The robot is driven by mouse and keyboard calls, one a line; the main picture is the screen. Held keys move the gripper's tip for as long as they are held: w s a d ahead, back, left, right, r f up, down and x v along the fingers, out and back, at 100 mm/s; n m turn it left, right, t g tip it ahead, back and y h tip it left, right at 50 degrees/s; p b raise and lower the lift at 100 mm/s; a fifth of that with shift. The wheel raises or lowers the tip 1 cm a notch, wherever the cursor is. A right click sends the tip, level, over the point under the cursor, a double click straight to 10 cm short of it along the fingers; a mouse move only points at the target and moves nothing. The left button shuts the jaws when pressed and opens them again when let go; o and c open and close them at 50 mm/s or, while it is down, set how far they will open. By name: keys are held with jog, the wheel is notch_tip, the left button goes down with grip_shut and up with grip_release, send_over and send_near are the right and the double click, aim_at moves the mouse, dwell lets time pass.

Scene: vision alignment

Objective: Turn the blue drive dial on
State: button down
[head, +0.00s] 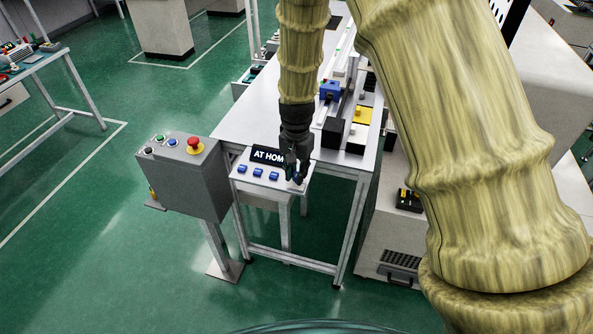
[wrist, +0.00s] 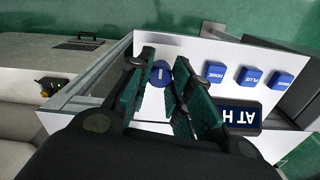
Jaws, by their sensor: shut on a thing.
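The blue drive dial (wrist: 161,74) is a round knob with a short white mark, at the end of a white control panel (wrist: 190,54). My gripper (wrist: 160,88) is shut on the dial, with green-padded fingers on either side of it. In the head view my gripper (head: 296,174) reaches down to the right end of the panel (head: 250,178) and mostly hides the dial. A dark display (head: 267,156) on the panel reads "AT HOM", its right end hidden by my gripper.
Blue buttons (head: 258,172) sit in a row left of the dial; HOME (wrist: 215,72) and PLUS (wrist: 250,77) are readable in the wrist view. A grey box (head: 190,165) with a red stop button (head: 194,145) stands at the left. A worktable (head: 245,118) lies behind the panel.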

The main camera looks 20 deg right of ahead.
jog(key=shift+r, duration=0.1)
dwell(0.5)
jog(key=c, duration=1.3)
grip_release()
jog(key=shift+o, duration=0.2)
notch_tip(320, 180, up, 12)
